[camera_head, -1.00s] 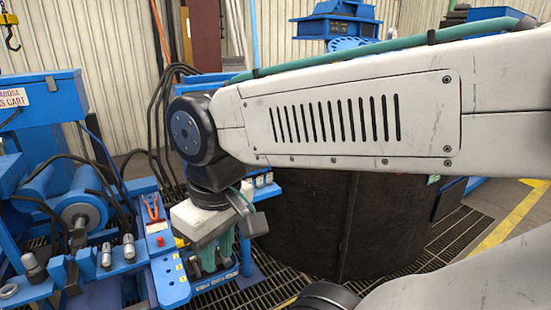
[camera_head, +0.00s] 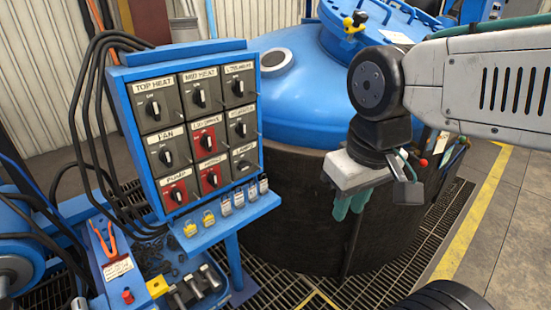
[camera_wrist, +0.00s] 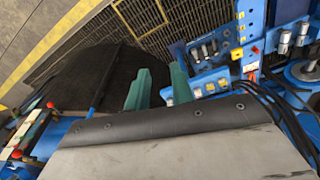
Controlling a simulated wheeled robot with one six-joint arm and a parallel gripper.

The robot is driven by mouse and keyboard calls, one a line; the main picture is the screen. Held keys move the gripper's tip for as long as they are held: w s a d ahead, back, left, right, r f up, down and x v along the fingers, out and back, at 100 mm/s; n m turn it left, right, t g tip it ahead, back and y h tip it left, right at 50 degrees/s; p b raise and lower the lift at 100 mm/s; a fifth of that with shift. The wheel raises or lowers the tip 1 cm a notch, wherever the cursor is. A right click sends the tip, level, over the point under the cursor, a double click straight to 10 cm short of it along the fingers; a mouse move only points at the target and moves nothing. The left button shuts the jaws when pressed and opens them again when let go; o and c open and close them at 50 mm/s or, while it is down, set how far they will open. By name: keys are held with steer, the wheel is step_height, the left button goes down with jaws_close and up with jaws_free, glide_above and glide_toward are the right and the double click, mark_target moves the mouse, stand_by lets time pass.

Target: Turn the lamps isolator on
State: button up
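The blue switch panel (camera_head: 187,60) stands left of centre in the head view, with rows of rotary isolators on grey and red plates. Top Heat, Mid Heat, Fan and Pump labels are readable. The bottom-right isolator (camera_head: 244,164) has a small label that may read Lamps, but it is too blurred to be sure. Its knob is dark and its position is unclear. My gripper (camera_head: 350,204) hangs pointing down to the right of the panel, apart from it. In the wrist view my gripper's green fingers (camera_wrist: 160,86) stand apart with nothing between them.
A blue shelf (camera_head: 232,212) under the panel carries yellow and grey padlocks. A big dark furnace pit (camera_head: 290,215) with a blue lid (camera_head: 300,90) stands behind my gripper. Black cables (camera_head: 90,110) run along the panel's left side. Floor grating (camera_head: 330,290) lies below.

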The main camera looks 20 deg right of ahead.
steer(key=w+d+f+n+t, duration=0.1)
steer(key=w+f+n+t, duration=0.15)
steer(key=w, duration=0.75)
steer(key=w+d+f+n+t, duration=0.2)
steer(key=w+f+n, duration=0.15)
steer(key=w, duration=0.65)
steer(key=w+d+f+n+t, duration=0.1)
steer(key=w+f+n+t, duration=0.15)
steer(key=w, duration=0.75)
steer(key=n+t+y, duration=0.2)
steer(key=n+t, duration=0.3)
steer(key=n, duration=0.3)
glide_toward(247, 167)
steer(key=d+r, duration=0.3)
step_height(247, 167, down, 7)
steer(key=w+a+n+t+y, duration=0.2)
steer(key=n+t+y, duration=0.1)
steer(key=n+t, duration=0.15)
steer(key=shift+g, duration=0.45)
steer(key=x, duration=0.7)
steer(key=shift+r, duration=0.1)
jaws_close()
